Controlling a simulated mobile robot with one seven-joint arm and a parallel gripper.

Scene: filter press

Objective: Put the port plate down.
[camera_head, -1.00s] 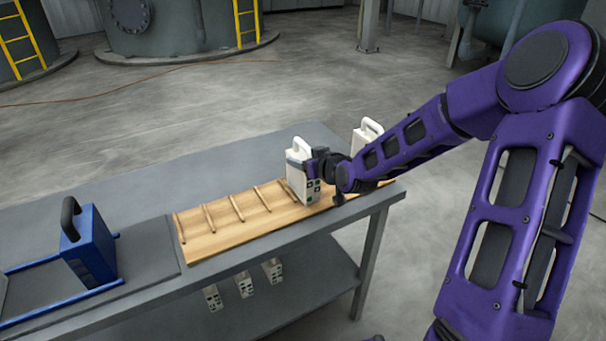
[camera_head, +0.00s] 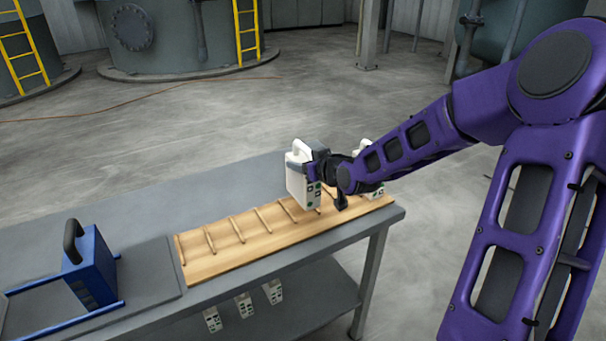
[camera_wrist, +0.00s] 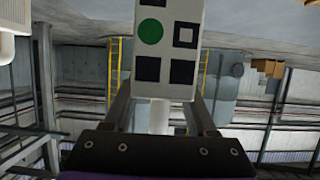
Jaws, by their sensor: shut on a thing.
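The port plate (camera_head: 298,180) is a white upright block with a handle on top and dark and green marks on its edge. My gripper (camera_head: 318,163) is shut on it near the top. The plate hangs over the wooden slatted rack (camera_head: 228,250) towards its right end; I cannot tell whether its bottom edge touches the rack. In the wrist view the plate (camera_wrist: 168,50) fills the upper middle, with a green circle and black squares on its face, between the fingers of my gripper (camera_wrist: 160,105).
Another white plate (camera_head: 376,190) stands at the rack's right end, partly behind my arm. A blue block with a black handle (camera_head: 90,268) stands on a blue frame at the left. The rack's left slots are empty.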

